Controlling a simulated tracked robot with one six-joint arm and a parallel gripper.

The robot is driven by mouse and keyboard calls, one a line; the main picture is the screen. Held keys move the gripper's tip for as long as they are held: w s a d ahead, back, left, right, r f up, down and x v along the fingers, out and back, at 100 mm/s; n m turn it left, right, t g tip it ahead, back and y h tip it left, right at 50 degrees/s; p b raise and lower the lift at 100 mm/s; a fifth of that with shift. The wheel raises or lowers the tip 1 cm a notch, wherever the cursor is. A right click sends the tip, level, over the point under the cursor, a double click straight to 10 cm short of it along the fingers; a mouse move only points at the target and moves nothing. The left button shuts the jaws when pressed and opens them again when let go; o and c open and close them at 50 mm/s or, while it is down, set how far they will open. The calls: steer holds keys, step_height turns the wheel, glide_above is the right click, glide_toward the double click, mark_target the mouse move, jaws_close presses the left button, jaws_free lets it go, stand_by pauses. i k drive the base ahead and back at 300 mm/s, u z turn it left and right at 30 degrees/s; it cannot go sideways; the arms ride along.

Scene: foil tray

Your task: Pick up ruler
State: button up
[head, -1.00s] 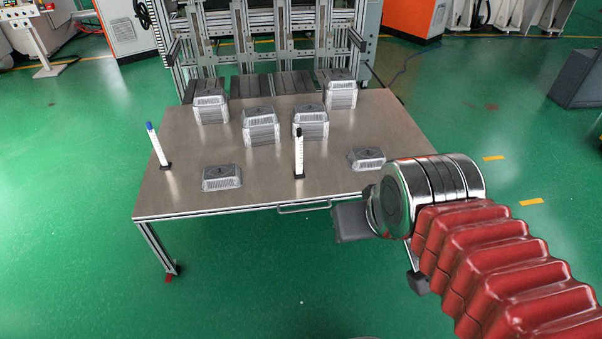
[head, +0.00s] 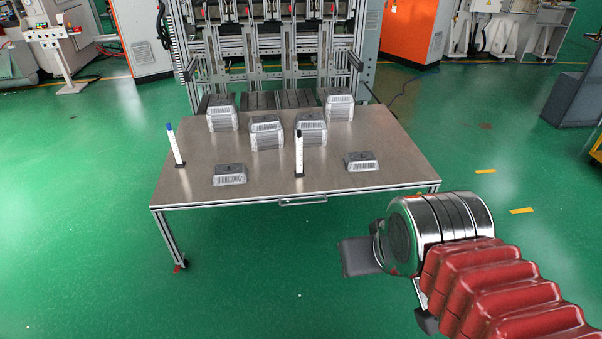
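Two thin white upright sticks with graduated-looking marks stand in small dark bases on the metal table (head: 335,180). One stick with a blue top (head: 175,147) is near the table's left edge. The other stick with a dark top (head: 299,153) is near the middle of the front. Either could be the ruler; I cannot read them at this size. My gripper (head: 358,257) shows only as a dark grey part beyond the silver wrist, in front of the table and apart from both sticks. Its fingers cannot be made out.
Stacks of foil trays (head: 267,132) stand along the middle and back of the table. Single trays lie at the front left (head: 229,174) and front right (head: 361,162). A metal frame machine (head: 275,60) stands behind. Green floor (head: 80,240) is clear around the table.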

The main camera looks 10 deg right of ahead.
mark_target(299, 172)
steer(key=k, duration=0.35)
steer(key=u, duration=0.65)
steer(key=i, duration=1)
steer(key=u, duration=0.6)
steer(key=i, duration=0.95)
steer(key=z, duration=0.6)
steer(key=i, duration=0.55)
steer(key=z, duration=0.65)
steer(key=i, duration=0.5)
steer(key=z, duration=0.05)
